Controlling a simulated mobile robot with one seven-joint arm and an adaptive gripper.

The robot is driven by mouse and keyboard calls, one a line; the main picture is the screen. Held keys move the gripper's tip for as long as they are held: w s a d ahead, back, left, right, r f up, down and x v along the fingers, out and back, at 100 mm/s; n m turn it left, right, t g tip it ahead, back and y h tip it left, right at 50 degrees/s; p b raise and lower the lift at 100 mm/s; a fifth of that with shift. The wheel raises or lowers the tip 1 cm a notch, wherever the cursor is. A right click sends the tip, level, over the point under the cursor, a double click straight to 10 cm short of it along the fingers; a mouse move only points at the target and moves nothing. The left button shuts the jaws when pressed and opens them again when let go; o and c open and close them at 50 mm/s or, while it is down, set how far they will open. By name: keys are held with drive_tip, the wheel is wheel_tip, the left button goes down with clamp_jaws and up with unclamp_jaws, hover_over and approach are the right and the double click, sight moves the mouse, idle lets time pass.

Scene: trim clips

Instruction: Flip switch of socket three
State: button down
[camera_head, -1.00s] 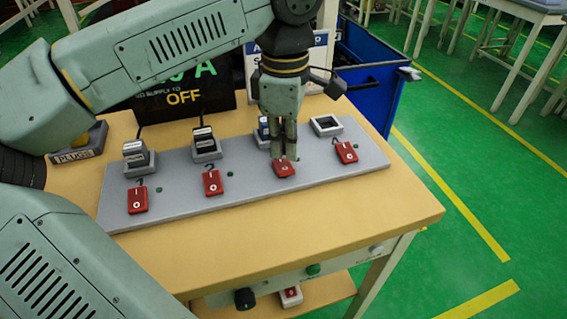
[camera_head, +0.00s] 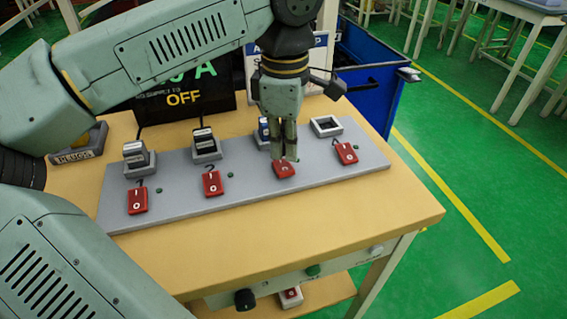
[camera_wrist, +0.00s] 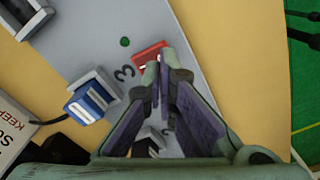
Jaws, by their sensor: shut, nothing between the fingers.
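A grey panel (camera_head: 245,187) lies on the table with a row of red rocker switches. The third switch from the left (camera_head: 285,169) sits below my gripper (camera_head: 289,158), whose shut fingertips are at its upper edge. I cannot tell whether they touch it. In the wrist view the fingertips of my gripper (camera_wrist: 163,58) overlap the red switch (camera_wrist: 147,53), beside a printed "3". The socket behind it holds a blue-and-white plug (camera_wrist: 91,102), largely hidden by the gripper in the head view.
Plugs stand in the first socket (camera_head: 138,158) and second socket (camera_head: 206,145). The fourth socket (camera_head: 326,126) is empty, with its red switch (camera_head: 346,153) in front. A dark display (camera_head: 180,90) reads "OFF". The table front (camera_head: 330,225) is clear.

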sight(285, 168)
drive_tip(key=shift+f+b, duration=1.2)
drive_tip(key=shift+f, duration=0.4)
idle(0.6)
drive_tip(key=shift+r, duration=0.15)
drive_tip(key=shift+r+p, duration=2.65)
drive_tip(key=shift+r, duration=0.7)
